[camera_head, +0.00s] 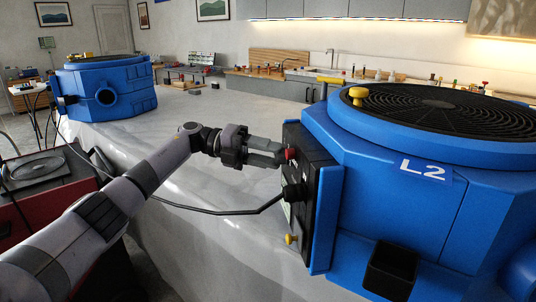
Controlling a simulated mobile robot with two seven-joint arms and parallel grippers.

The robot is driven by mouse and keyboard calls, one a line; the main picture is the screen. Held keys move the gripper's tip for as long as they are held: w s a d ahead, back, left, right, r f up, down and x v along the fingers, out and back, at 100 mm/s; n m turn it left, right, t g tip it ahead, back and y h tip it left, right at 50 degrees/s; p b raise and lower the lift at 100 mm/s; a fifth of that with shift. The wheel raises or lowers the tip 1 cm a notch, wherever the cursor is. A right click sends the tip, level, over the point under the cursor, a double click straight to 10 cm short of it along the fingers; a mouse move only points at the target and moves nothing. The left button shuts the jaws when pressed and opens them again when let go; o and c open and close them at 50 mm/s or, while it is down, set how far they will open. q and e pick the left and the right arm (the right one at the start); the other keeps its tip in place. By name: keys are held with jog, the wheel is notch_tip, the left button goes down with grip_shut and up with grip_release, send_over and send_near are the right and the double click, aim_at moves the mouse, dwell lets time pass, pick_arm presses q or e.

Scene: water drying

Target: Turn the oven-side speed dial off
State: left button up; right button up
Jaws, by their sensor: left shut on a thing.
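A large blue machine marked L2 (390,195) stands at the right, with a black control panel (317,160) on its left side. My right gripper is not in view.
A black plug (292,192) with a black cable (225,212) sits below the dial; the cable passes under my left arm. A second blue machine (105,88) stands far left, a red unit (45,185) near left.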

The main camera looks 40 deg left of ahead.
pick_arm(q)
jog(key=o, duration=1)
jog(key=shift+o, duration=0.2)
jog(key=b+v, duration=0.2)
jog(key=v, duration=0.5)
jog(key=shift+s, duration=0.1)
